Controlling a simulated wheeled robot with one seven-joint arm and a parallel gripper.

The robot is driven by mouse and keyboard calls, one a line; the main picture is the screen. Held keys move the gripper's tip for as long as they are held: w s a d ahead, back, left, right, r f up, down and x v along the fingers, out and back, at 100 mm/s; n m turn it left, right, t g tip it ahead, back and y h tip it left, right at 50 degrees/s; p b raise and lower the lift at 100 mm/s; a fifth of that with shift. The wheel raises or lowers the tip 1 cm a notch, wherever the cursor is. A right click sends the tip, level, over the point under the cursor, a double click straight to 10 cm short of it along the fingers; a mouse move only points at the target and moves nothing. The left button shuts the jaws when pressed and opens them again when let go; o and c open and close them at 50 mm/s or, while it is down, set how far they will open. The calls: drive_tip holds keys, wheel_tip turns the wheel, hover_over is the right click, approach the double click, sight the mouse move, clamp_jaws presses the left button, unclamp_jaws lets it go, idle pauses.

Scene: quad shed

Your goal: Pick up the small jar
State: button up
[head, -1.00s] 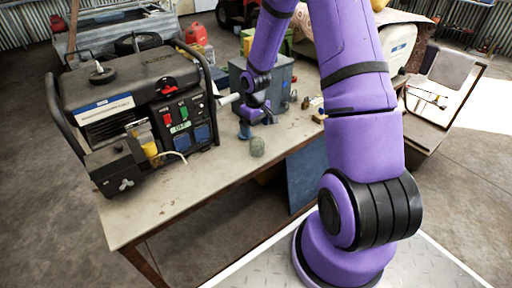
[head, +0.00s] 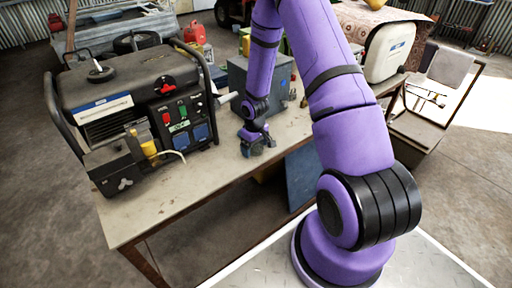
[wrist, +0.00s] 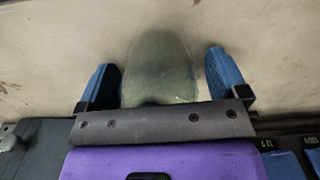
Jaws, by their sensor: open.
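The small jar (wrist: 160,68) is greenish, smooth and rounded. In the wrist view it lies between the two blue fingers of my gripper (wrist: 162,78), with a narrow gap on each side. Its near end is hidden behind the dark gripper body. In the head view my gripper (head: 258,146) is low over the workbench (head: 190,185), right where the jar stands. There the gripper covers the jar, and I cannot clearly make it out. The gripper is open, with its fingers on either side of the jar.
A black generator (head: 140,100) stands on the bench to the left of my gripper. A grey box (head: 280,85) stands close behind the gripper, with small items to its right. A red can (head: 194,32) is farther back. The bench front is clear.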

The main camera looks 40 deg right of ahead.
drive_tip(key=c, duration=1)
drive_tip(key=shift+r, duration=0.1)
